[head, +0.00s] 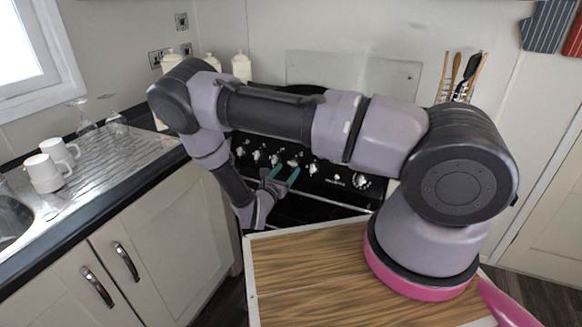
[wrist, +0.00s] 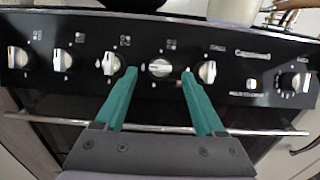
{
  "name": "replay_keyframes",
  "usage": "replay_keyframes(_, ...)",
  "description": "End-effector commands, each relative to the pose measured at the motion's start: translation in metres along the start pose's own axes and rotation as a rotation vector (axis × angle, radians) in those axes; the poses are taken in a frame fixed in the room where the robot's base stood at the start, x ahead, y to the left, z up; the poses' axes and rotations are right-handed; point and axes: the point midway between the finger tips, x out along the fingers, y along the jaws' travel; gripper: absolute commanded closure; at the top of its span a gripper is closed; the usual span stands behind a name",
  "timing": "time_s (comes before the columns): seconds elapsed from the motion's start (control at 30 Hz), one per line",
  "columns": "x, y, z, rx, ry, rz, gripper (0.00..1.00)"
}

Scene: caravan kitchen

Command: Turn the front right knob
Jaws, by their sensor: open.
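The black stove panel (wrist: 235,66) carries a row of silver knobs. My gripper (wrist: 159,72) is open, with its teal fingertips on either side of one knob (wrist: 160,67), the fourth from the left. That knob's grip bar looks level, while the bars of its neighbours, the third knob (wrist: 110,63) and the fifth knob (wrist: 207,72), look closer to upright. No clear contact shows, and I cannot tell how deep the fingers reach. The symbols above the knobs are too small to read. In the head view my gripper (head: 281,174) is at the panel, below the knobs.
A larger dial (wrist: 295,83) sits at the panel's right. An oven rail (wrist: 260,132) runs below the knobs. A wooden worktop (head: 310,275) is in front of the stove. White mugs (head: 45,172) and glasses stand on the left drainer. A utensil holder (head: 458,85) stands behind.

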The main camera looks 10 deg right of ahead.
Motion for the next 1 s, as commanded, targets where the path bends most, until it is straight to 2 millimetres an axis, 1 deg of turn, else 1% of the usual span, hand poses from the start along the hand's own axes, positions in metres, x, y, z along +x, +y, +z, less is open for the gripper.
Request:
replay_keyframes(0.03,0.009,-0.001,0.000,0.000,-0.001,-0.003,0.29)
replay_keyframes(0.1,0.020,-0.001,0.000,0.001,-0.001,-0.003,0.29)
replay_keyframes(0.23,0.033,-0.001,0.000,0.001,0.000,-0.002,0.29)
replay_keyframes(0.4,0.038,0.000,0.000,0.000,0.000,0.000,0.29)
replay_keyframes(0.6,0.038,0.000,0.000,0.000,0.000,0.000,0.29)
replay_keyframes(0.63,0.038,0.000,0.000,0.000,0.000,0.000,0.36)
replay_keyframes(0.67,0.038,0.000,0.000,0.000,0.000,0.000,0.48)
replay_keyframes(0.7,0.038,0.000,0.000,0.000,0.000,0.000,0.63)
replay_keyframes(0.77,0.038,0.000,0.000,0.001,0.000,0.000,0.86)
replay_keyframes(0.8,0.038,0.000,0.000,0.001,0.000,0.000,1.00)
replay_keyframes(1.0,0.038,0.000,0.000,0.006,0.000,-0.002,1.00)
